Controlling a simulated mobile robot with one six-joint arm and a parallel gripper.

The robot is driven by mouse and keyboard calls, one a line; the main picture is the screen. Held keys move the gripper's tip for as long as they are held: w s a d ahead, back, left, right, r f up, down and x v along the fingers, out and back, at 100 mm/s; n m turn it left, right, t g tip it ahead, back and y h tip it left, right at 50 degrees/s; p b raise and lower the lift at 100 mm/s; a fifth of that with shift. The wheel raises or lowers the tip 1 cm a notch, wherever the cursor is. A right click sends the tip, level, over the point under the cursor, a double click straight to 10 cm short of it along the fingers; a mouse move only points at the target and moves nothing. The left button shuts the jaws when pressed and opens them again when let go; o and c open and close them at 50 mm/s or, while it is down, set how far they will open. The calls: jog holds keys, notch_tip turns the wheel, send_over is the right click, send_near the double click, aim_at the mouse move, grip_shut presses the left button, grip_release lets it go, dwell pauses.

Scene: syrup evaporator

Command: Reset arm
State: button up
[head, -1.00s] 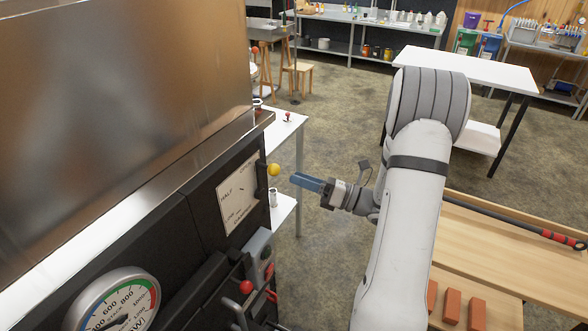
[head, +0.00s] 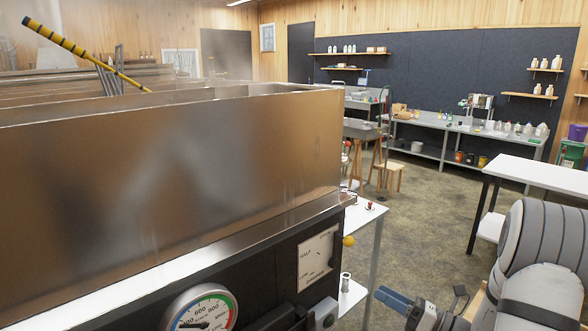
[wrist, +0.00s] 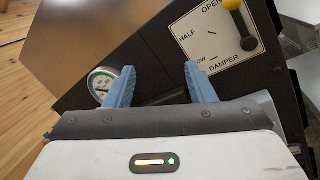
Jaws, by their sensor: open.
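My gripper (head: 393,300) shows at the lower right of the head view, pointing left toward the evaporator's dark front. In the wrist view its two blue fingers (wrist: 158,88) are apart with nothing between them. Beyond them is the damper plate (wrist: 205,42), marked OPEN, HALF and LOW, with a yellow knob (wrist: 232,4) by the OPEN mark. The plate (head: 317,256) and the yellow knob (head: 349,241) also show in the head view, apart from the gripper. My arm fills the lower right corner of the head view.
The steel evaporator pan (head: 180,165) fills the left. A round gauge (head: 203,310) sits low on its front. A white side table (head: 366,225) stands behind the gripper, and a white-topped table (head: 540,174) at the right. Open floor (head: 425,215) lies between them.

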jog(key=s+a+r+n+g+h, duration=0.1)
jog(key=s+a+n+g+h, duration=0.4)
jog(key=s+a+n+g, duration=0.95)
jog(key=s+d+r+n+t+h, duration=0.1)
jog(key=s+d+n+t+h, duration=0.1)
jog(key=n, duration=0.6)
jog(key=s+d+r+n+t+h, duration=0.2)
jog(key=s+d+n+t+h, duration=0.1)
jog(key=d+n+h, duration=0.3)
jog(key=n+t+h, duration=0.1)
jog(key=n+h, duration=0.1)
jog(key=h, duration=0.1)
jog(key=shift+r+n+h, duration=0.2)
jog(key=shift+n+h, duration=0.1)
jog(key=shift+n, duration=0.05)
jog(key=shift+s+d+r, duration=0.1)
jog(key=shift+s, duration=0.25)
